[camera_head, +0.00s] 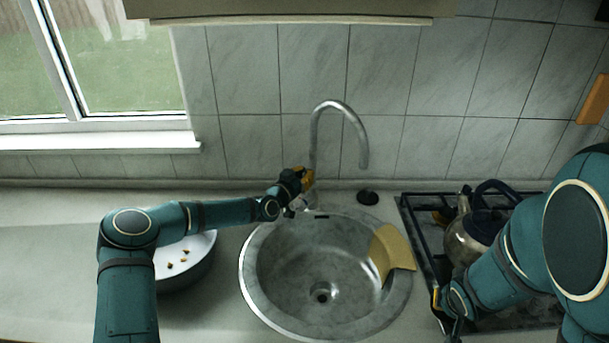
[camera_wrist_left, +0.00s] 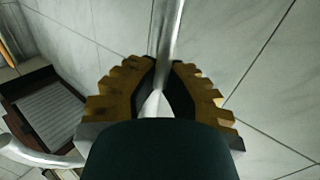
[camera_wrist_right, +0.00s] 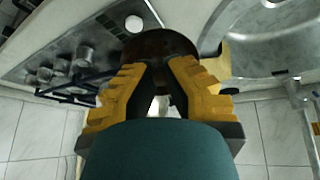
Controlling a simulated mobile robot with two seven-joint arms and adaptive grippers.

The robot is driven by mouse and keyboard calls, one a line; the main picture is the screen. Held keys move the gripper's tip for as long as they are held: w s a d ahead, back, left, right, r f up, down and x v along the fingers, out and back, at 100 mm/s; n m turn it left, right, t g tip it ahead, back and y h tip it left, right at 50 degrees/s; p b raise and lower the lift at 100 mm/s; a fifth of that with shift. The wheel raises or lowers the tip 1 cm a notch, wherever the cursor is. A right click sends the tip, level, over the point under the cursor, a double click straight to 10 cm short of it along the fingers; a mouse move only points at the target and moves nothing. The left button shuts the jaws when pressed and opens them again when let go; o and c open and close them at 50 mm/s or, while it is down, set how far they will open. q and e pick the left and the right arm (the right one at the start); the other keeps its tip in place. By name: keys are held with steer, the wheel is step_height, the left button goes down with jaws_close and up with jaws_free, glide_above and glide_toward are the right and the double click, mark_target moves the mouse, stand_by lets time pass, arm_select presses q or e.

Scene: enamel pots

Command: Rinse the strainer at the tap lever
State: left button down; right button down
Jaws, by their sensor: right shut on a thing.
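My left gripper (camera_head: 304,180) is at the foot of the tall tap (camera_head: 316,140). In the left wrist view its fingers flank the tap post and a pale piece (camera_wrist_left: 155,103), possibly the lever; whether they grip it is unclear. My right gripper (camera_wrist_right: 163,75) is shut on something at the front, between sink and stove. A dark brown round thing (camera_wrist_right: 160,44) shows at its fingertips, with the jaws hiding part of it. It may be the strainer, but I cannot tell. In the head view my right arm mostly hides that hand.
The round metal sink (camera_head: 262,300) is empty of water. A yellow piece (camera_head: 392,250) hangs over its right rim. A white-lined pan (camera_head: 197,250) with small bits stands left. A kettle (camera_head: 462,242) stands on the stove (camera_head: 412,215). The counter at far left is clear.

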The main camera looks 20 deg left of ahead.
mark_target(444, 314)
arm_select(q)
steer(key=b, duration=0.3)
steer(key=shift+s+a+f, duration=0.15)
steer(key=shift+s+f, duration=0.1)
steer(key=shift+s, duration=0.05)
arm_select(e)
step_height(444, 314, down, 3)
steer(key=shift+f, duration=0.1)
arm_select(q)
steer(key=c, duration=1.5)
jaws_free()
steer(key=shift+r+t, duration=0.2)
steer(key=shift+t, duration=0.1)
steer(key=o, duration=0.5)
steer(key=shift+c, duration=0.2)
steer(key=shift+r, duration=0.1)
steer(key=shift+s, duration=0.1)
steer(key=v, duration=1.2)
